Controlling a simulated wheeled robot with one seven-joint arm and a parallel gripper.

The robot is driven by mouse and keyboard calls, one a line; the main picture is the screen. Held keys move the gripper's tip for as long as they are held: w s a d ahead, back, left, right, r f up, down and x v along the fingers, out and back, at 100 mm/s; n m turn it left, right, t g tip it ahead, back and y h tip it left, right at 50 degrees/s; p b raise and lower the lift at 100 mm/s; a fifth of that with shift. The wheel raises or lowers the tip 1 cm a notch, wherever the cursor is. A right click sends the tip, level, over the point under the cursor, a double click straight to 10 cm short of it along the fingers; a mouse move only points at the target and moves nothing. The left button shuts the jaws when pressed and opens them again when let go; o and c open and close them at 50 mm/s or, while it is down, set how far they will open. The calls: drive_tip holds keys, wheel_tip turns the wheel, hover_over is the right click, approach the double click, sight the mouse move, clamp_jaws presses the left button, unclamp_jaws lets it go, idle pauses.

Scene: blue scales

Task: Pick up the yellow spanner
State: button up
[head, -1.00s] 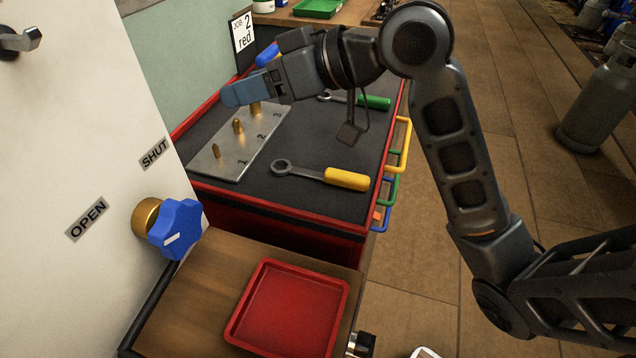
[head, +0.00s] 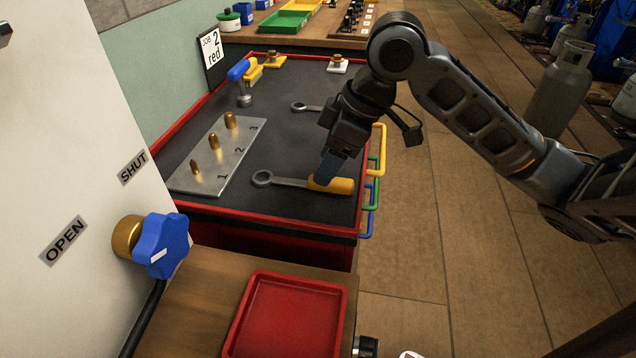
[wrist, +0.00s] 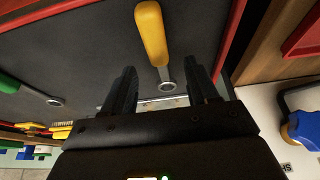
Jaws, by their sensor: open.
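The yellow spanner (head: 333,186) lies on the dark top of the red-edged cabinet, near its front right corner. Its grey ring end points left. My gripper (head: 328,170) is open and points down at the yellow handle, covering part of it in the head view. Contact cannot be told there. In the wrist view, the yellow spanner (wrist: 151,35) has its handle beyond the fingertips, and its grey ring end shows between the two fingers of my gripper (wrist: 159,68). Nothing is held.
A second spanner (head: 300,106) lies behind, its handle hidden by my gripper; its green handle (wrist: 8,84) shows in the wrist view. A metal plate (head: 188,180) with brass pegs lies left. A red tray (head: 345,300) sits in front, a blue valve knob (head: 165,245) at left.

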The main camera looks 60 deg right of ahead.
sight(302, 181)
drive_tip(key=x, duration=0.4)
drive_tip(key=shift+w, duration=0.15)
clamp_jaws()
idle(0.4)
